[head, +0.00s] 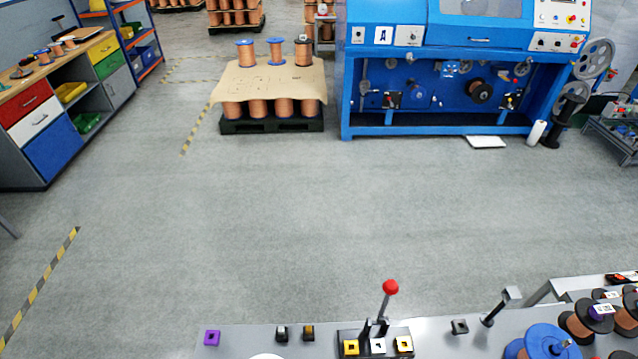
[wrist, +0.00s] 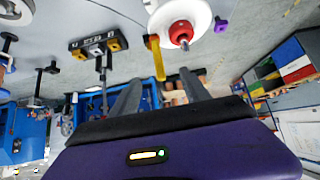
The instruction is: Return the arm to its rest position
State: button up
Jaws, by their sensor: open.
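My gripper (wrist: 159,79) shows in the wrist view as two dark fingers spread apart, with nothing between them that it holds. Its purple and black body fills the lower part of that view. My arm and gripper do not show in the head view. The wrist view is turned over, with the bench above and the floor and machines below. A white disc with a red hub (wrist: 181,33) and a yellow bar (wrist: 155,56) lie beyond the fingertips. The fingers look apart from them, though the distance is hard to tell.
The grey bench (head: 235,342) runs along the bottom of the head view. It carries a purple block (head: 212,338), a black holder (head: 376,335) with square pieces, a red-knobbed lever (head: 390,287) and a blue spool (head: 548,342). Open floor lies beyond, before a blue machine (head: 460,50).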

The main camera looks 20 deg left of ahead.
jog(key=w+d+r+m+t+b, duration=0.1)
jog(key=w+d+r+m+t, duration=0.25)
jog(key=d, duration=0.25)
jog(key=s+d+f+t+h+b, duration=0.1)
jog(key=s+d, duration=0.3)
jog(key=d, duration=0.4)
jog(key=s+d+h+b, duration=0.1)
jog(key=s+d+b, duration=0.2)
jog(key=s+d, duration=0.2)
jog(key=s+d+f+t+b, duration=0.1)
jog(key=s+d, duration=0.4)
jog(key=d, duration=0.6)
jog(key=shift+s+f+t+h+b, duration=0.15)
jog(key=shift+f+t+h+b, duration=0.25)
jog(key=shift+b, duration=0.4)
